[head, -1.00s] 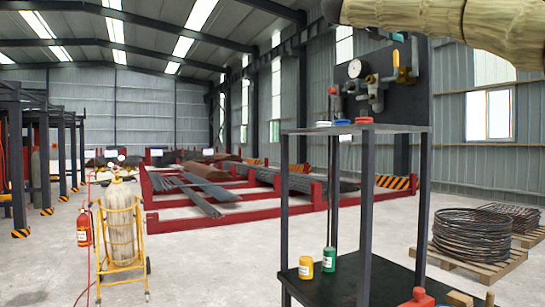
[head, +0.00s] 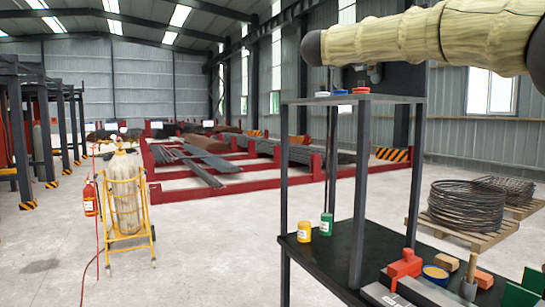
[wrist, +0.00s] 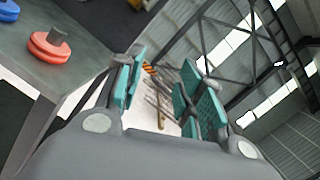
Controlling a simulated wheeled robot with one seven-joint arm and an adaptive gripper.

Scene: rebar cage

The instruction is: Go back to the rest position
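My gripper (wrist: 163,62) shows in the wrist view with its two teal-padded fingers apart and nothing between them. The gripper itself is not visible in the head view. There, my arm in its beige cover reaches across the top right, above the upper shelf (head: 352,100). In the wrist view, a red disc with a grey knob (wrist: 49,46) and part of a blue disc (wrist: 4,10) sit on a grey surface to the left of the fingers, apart from them.
A dark workbench (head: 320,262) carries a yellow jar (head: 304,232), a green jar (head: 326,227), a red tool (head: 405,268) and other items. Posts (head: 360,190) hold the shelf. A gas cylinder cart (head: 126,200) stands left. Wire coils (head: 467,205) lie right. The floor between is open.

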